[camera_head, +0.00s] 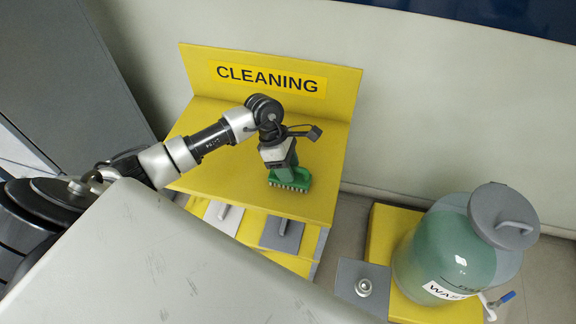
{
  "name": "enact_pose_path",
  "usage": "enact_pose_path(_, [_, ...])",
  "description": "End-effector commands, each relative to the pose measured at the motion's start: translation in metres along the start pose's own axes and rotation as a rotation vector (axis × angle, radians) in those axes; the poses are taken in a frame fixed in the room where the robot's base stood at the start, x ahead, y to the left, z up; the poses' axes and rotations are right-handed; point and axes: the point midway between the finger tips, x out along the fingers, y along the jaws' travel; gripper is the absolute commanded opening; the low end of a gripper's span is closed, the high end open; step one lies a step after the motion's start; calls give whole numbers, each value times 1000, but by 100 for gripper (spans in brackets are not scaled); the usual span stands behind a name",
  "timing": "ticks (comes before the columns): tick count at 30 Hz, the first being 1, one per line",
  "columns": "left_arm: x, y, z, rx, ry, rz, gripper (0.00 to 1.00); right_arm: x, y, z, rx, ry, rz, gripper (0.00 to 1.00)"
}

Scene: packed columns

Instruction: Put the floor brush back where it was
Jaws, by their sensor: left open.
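The green floor brush (296,179) rests on the yellow top of the cleaning stand (215,178), bristles facing down, near the stand's right side. My left gripper (281,165) comes in from the left and is right at the brush, over its upper part. Its jaws are open, though the fingertips are hard to make out against the brush. The gripper hides part of the brush's top. My right gripper is not in view.
A yellow "CLEANING" sign (268,77) is on the stand's back panel. Grey and white plates with handles (282,228) sit below the stand's top edge. A green-tinted waste jar (445,252) stands on a yellow base at right. A pale grey surface (150,265) fills the front left.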

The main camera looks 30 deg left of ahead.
Motion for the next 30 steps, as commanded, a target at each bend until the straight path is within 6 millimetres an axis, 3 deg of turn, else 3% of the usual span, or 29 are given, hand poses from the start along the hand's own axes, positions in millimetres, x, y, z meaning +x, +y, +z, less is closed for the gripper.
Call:
enact_pose_path(5, [-18,1,0,2,1,5,42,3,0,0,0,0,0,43])
enact_pose_path(18, [-105,1,0,0,0,3,42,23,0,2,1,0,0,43])
enact_pose_path(24, [-121,0,0,0,0,1,42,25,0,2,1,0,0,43])
enact_pose_path(30, [-122,0,1,0,0,0,42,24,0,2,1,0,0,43])
